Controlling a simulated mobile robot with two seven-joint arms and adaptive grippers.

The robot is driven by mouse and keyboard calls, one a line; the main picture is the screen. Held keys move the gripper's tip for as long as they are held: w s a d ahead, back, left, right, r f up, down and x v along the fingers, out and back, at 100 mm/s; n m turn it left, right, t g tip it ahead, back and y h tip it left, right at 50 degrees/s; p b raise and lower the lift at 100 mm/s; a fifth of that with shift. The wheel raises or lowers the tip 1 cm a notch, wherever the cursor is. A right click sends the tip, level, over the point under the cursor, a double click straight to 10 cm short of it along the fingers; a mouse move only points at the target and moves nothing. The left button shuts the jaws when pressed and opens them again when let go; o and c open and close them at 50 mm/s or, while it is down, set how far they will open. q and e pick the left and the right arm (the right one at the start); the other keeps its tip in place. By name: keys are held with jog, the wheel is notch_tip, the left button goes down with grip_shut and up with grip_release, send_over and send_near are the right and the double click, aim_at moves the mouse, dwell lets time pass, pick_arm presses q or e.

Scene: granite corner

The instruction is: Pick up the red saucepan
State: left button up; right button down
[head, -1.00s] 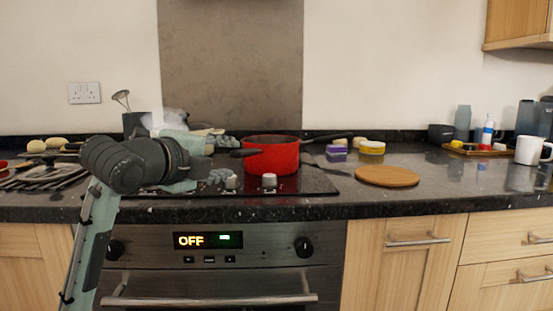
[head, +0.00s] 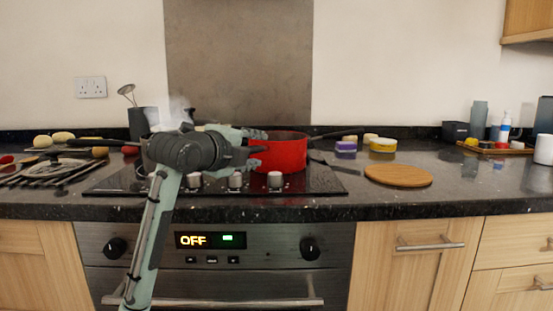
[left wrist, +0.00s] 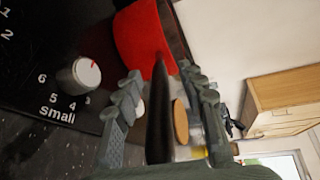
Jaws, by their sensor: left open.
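The red saucepan (head: 287,153) stands on the black hob, right of the middle of the head view. It also shows at the top of the left wrist view (left wrist: 143,38). My left gripper (head: 257,142) is at the pan's left side, partly covering it in the head view. In the left wrist view my left gripper (left wrist: 163,88) is open, with the dark pan handle (left wrist: 161,122) running between its two fingers. Whether a finger touches the handle cannot be told. My right gripper is not in view.
Hob knobs (head: 275,180) line the hob's front edge. A round wooden board (head: 398,175) lies to the right, with a purple-and-white block (head: 345,147) and a yellow tub (head: 382,145) behind it. A steaming pot is partly hidden behind my left arm. Utensils (head: 48,170) lie at the left.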

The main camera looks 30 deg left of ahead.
pick_arm(q)
grip_shut()
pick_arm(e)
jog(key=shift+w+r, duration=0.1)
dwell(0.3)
